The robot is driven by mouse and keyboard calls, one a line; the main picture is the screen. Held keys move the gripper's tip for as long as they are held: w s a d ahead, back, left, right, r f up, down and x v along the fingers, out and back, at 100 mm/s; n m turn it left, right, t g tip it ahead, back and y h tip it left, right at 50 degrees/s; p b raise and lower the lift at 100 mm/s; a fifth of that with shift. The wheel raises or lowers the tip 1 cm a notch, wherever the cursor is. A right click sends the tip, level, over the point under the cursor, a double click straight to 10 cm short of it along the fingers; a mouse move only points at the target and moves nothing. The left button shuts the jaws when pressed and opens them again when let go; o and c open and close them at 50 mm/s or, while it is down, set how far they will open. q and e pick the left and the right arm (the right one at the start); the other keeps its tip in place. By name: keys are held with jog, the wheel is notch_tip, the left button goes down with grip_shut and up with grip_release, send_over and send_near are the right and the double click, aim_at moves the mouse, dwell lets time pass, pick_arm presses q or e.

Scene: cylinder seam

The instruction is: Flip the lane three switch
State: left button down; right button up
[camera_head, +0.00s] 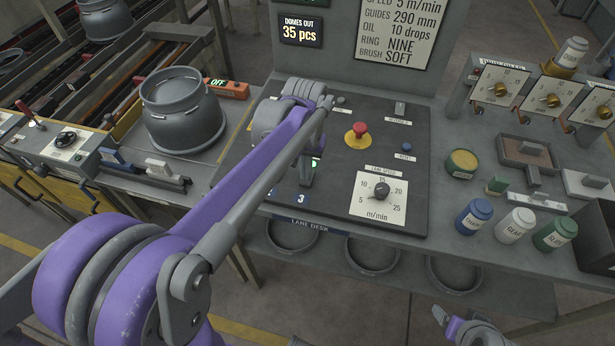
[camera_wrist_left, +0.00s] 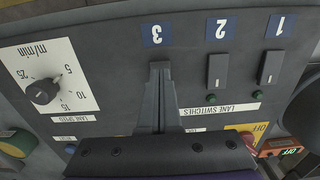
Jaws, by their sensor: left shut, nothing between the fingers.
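The lane desk panel (camera_head: 350,225) carries the lane switches. The blue label 3 (camera_head: 300,198) shows just in front of my left gripper (camera_head: 305,178). In the left wrist view, which is upside down, my left gripper (camera_wrist_left: 160,70) is shut and empty, with its tips just by label 3 (camera_wrist_left: 157,35). It covers the lane three switch, so I cannot tell the switch's position or whether I touch it. Switch 2 (camera_wrist_left: 218,70) and switch 1 (camera_wrist_left: 270,67) stand beside it. A green light (camera_head: 314,162) shows by the gripper. My right gripper (camera_head: 439,314) is low at bottom right, its jaws unclear.
The lane speed dial (camera_head: 380,190) and red stop button (camera_head: 357,130) are right of my left gripper. A grey metal pot (camera_head: 183,110) stands to the left. Several jars, including a blue one (camera_head: 473,216), stand on the right. Room above the panel's right half is clear.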

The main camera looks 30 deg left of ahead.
pick_arm(q)
jog(key=shift+f+b, duration=0.5)
jog(key=shift+f, duration=0.4)
pick_arm(e)
jog(key=shift+s+f, duration=0.2)
jog(key=shift+f, duration=0.5)
pick_arm(q)
jog(key=shift+r, duration=0.15)
pick_arm(e)
jog(key=shift+r, duration=0.15)
pick_arm(q)
jog(key=shift+r+p, duration=1.9)
jog(key=shift+r, duration=1.55)
jog(key=shift+f, duration=0.1)
pick_arm(e)
jog(key=r, duration=0.1)
jog(key=w+r, duration=0.1)
jog(key=r, duration=0.1)
jog(key=w+r, duration=0.1)
jog(key=r, duration=0.1)
pick_arm(q)
jog(key=s+d+f+m+t, duration=0.1)
jog(key=s+d+f+t, duration=0.1)
jog(key=s, duration=0.5)
jog(key=s+d+f+m+t, duration=0.1)
jog(key=s+d+f+t, duration=0.2)
jog(key=s, duration=0.3)
jog(key=shift+s+d+f+m+t, duration=0.3)
jog(key=shift+s+d+f+t, duration=0.1)
jog(key=shift+d, duration=0.5)
